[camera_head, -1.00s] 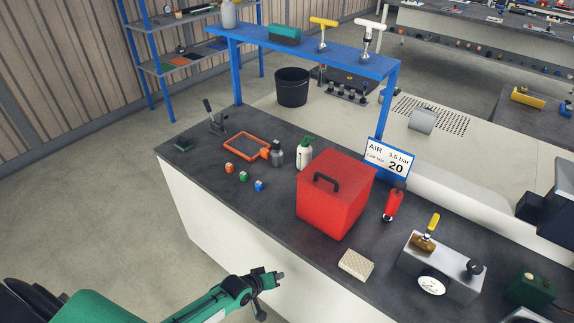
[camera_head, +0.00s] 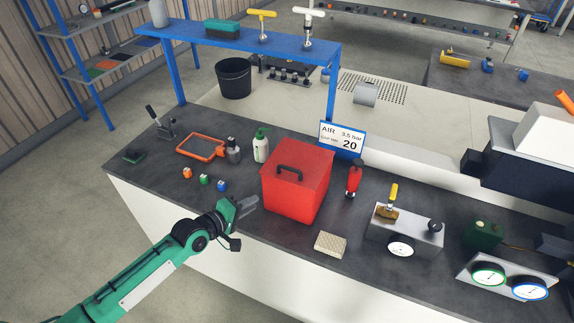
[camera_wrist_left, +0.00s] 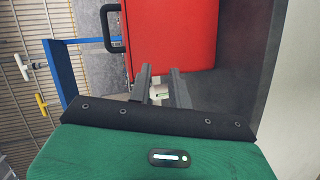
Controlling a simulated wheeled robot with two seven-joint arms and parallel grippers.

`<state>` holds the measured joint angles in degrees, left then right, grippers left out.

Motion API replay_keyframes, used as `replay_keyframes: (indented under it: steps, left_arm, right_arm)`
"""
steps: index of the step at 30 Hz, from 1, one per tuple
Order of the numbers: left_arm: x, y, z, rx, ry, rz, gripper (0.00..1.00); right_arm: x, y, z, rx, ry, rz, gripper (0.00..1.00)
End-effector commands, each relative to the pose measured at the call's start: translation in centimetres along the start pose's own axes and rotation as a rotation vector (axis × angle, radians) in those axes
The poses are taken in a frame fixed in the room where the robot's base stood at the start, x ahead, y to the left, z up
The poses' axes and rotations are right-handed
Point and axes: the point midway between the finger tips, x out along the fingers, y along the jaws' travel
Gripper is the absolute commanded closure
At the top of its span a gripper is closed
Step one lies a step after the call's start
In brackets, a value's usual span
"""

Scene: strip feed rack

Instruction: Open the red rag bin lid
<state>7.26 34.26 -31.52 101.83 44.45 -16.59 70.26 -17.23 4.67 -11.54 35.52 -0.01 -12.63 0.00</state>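The red rag bin (camera_head: 293,200) stands on the dark bench top, and its red lid (camera_head: 312,160) is down. A black handle (camera_head: 289,171) sits on the lid. My left gripper (camera_head: 249,206) is just left of the bin, near the bench's front edge, apart from the handle. In the left wrist view the gripper's two fingers (camera_wrist_left: 161,78) are apart with nothing held between them. The bin (camera_wrist_left: 170,35) fills the top middle there, with the handle (camera_wrist_left: 112,28) at its left. My right gripper is not in view.
A white bottle with a green top (camera_head: 261,147) stands behind the bin's left side. A red can (camera_head: 354,180) and an air sign (camera_head: 341,137) are at its right. A beige sponge (camera_head: 330,245) lies in front.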

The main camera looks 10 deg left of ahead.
Motion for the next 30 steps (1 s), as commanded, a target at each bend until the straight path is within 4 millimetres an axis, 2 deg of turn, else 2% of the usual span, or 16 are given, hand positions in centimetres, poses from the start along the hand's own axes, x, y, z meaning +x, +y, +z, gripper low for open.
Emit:
replay_keyframes:
  steps: [1,3,7,11,14,24,30]
  left_arm:
    - [-0.4,2.5,-0.1,-0.031,-0.015,0.031,0.80]
    - [-0.8,5.0,0.0,-0.090,-0.039,0.069,0.80]
    - [-1.3,7.8,0.3,-0.170,-0.073,0.110,0.80]
    - [-0.8,8.4,0.5,-0.193,-0.081,0.119,0.80]
    - [0.4,8.6,0.5,-0.192,-0.080,0.120,0.80]
    - [6.9,9.6,1.0,-0.187,-0.080,0.119,0.80]
    - [10.1,9.7,1.2,-0.188,-0.080,0.117,0.80]
  right_arm:
    - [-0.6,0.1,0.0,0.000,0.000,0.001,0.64]
    - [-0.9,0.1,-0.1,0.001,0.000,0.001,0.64]
    - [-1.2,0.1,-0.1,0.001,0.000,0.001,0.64]
    - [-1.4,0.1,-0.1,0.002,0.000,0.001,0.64]
    - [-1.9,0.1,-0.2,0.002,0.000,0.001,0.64]
    - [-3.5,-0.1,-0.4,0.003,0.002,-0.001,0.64]
    - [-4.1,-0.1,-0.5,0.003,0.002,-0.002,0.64]
